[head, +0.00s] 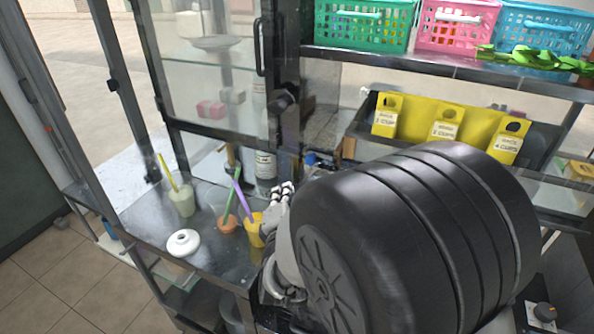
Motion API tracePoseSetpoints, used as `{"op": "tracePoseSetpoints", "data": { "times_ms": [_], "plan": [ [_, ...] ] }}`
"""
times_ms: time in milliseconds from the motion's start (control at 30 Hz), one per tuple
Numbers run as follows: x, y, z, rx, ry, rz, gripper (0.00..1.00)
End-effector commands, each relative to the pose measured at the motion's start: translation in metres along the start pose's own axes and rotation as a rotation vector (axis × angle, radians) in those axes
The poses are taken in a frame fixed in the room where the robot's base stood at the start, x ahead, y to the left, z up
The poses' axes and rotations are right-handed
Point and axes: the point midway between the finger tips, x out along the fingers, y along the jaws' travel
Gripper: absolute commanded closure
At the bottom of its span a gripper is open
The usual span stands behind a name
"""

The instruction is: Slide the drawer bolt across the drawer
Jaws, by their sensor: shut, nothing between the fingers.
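My gripper (281,190) is shut and empty in the middle of the head view. It is over the right part of the dark metal counter, just above and beside a yellow cup in the picture. My large dark arm link fills the lower right and hides much behind it. I cannot make out the drawer bolt or a drawer front with certainty. A black open tray (364,128) with yellow labelled dividers (448,128) sits up and right of the gripper. Whether it is the drawer, I cannot tell.
On the counter (160,225) stand a pale cup (183,203), an orange-filled cup (228,222), the yellow cup (255,235) and a white round lid-like piece (183,242). A glass-doored cabinet (205,80) stands behind. Coloured baskets (358,28) line the upper shelf (440,68).

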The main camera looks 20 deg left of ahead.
Motion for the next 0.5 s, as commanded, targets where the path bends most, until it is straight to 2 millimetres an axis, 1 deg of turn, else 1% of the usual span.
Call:
{"op": "tracePoseSetpoints", "data": {
  "times_ms": [167, 267, 500],
  "plan": [
    [0.017, -0.002, 0.0, 0.002, -0.002, -0.001, 1.0],
    [0.036, -0.002, 0.0, 0.002, -0.002, 0.0, 1.0],
    [0.088, -0.002, 0.0, 0.003, -0.002, 0.001, 1.0]
  ]
}}
